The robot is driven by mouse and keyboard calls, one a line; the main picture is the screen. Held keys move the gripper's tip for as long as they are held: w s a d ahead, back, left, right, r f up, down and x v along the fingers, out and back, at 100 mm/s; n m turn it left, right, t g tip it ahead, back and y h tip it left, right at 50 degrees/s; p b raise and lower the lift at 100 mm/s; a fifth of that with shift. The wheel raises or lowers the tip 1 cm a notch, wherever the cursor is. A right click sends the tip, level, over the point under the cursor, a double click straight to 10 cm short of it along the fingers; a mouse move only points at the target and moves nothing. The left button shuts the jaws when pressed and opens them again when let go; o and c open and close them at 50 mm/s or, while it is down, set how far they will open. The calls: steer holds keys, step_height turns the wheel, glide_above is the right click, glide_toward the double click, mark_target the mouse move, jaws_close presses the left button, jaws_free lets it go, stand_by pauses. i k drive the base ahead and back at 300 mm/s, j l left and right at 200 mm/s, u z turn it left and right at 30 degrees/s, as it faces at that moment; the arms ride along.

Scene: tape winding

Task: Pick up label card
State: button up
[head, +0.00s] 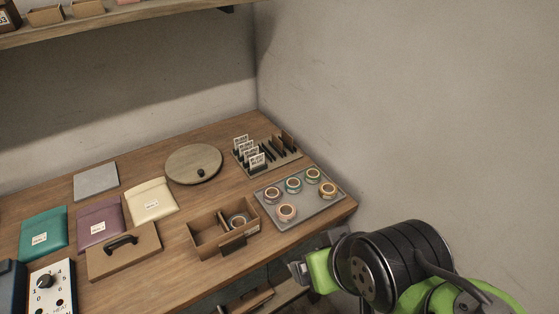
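Several white label cards with dark print (257,160) stand upright in a slotted rack (284,156) at the back right corner of the table. They overlap one another, so the rear cards are partly hidden. My gripper (296,270) is at the lower right, off the table's front right edge and well apart from the cards. It is seen from the side and small, and the gap between its fingers cannot be made out. No card shows in it.
A grey tray (318,211) with several tape rolls lies between my gripper and the rack. A divided brown box (207,238) holds one roll. A round board (180,170) lies left of the rack. Coloured pouches (44,229) lie further left. A wall stands at the right.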

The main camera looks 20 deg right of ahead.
mark_target(255, 162)
steer(key=i+l+u, duration=0.1)
steer(key=i+u, duration=0.2)
steer(key=u, duration=0.2)
steer(key=i+l+u, duration=0.2)
steer(key=u, duration=0.25)
steer(key=i+l, duration=0.05)
steer(key=i, duration=0.05)
